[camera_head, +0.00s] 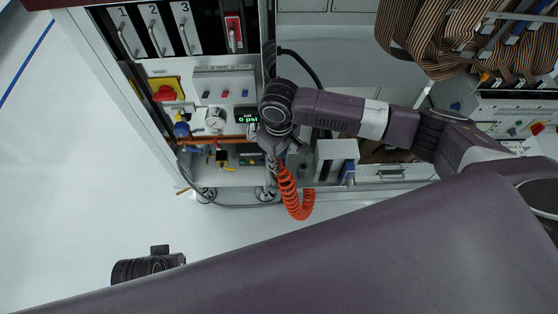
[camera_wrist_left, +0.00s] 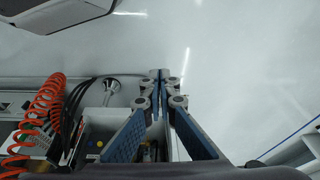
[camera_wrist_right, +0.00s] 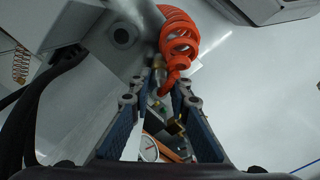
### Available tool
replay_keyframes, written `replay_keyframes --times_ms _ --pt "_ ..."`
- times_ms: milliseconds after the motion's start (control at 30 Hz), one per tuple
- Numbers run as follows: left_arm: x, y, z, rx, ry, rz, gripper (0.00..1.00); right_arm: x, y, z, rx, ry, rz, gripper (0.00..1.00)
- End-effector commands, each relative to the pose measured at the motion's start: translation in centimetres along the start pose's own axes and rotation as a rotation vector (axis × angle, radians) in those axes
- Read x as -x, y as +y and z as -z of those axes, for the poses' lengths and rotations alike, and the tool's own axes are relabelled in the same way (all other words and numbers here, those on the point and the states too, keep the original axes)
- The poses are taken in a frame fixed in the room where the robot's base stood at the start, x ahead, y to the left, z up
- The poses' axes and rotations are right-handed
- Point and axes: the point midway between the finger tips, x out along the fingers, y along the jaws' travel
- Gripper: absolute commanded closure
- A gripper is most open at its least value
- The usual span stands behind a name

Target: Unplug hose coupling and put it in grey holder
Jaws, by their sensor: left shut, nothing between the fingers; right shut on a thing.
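The orange coiled hose (camera_head: 297,196) hangs below my right gripper (camera_head: 276,152) in the head view, in front of the test panel. In the right wrist view, my right gripper (camera_wrist_right: 160,80) is shut on the metal hose coupling (camera_wrist_right: 158,66); the orange coil (camera_wrist_right: 178,38) runs up from it. The fingertips partly hide the coupling, so whether it is still plugged in cannot be told. A grey block with a round dark hole (camera_wrist_right: 122,36), possibly the grey holder, is beside the coil. My left gripper (camera_wrist_left: 158,78) is shut and empty, right of the coil.
The panel carries a pressure gauge (camera_head: 214,118), a display reading 0 psi (camera_head: 247,118) and a red knob on a yellow plate (camera_head: 165,91). A light grey box with dark slots (camera_head: 337,150) stands right of my right gripper. The floor (camera_head: 80,190) is clear at left.

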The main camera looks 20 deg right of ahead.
Motion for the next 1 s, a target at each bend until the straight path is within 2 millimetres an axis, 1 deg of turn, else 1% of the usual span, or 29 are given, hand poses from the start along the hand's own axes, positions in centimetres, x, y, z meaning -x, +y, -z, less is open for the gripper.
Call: replay_keyframes --times_ms 233,500,733,1000 --pt "-0.1 0.0 0.0 0.0 -0.001 0.0 1.0 0.1 0.1 0.0 -0.001 0.0 -0.001 1.0" --pt "-0.7 0.0 -0.6 0.0 -0.014 -0.001 1.0 0.2 0.1 0.0 0.0 0.001 -0.001 1.0" --pt "-0.9 0.0 -0.2 -0.001 -0.002 -0.001 1.0 0.2 0.0 0.0 0.0 0.001 0.0 1.0" --pt "-1.4 0.1 -0.7 -0.002 -0.015 -0.002 1.0 0.3 0.0 0.0 0.0 0.001 0.0 1.0"
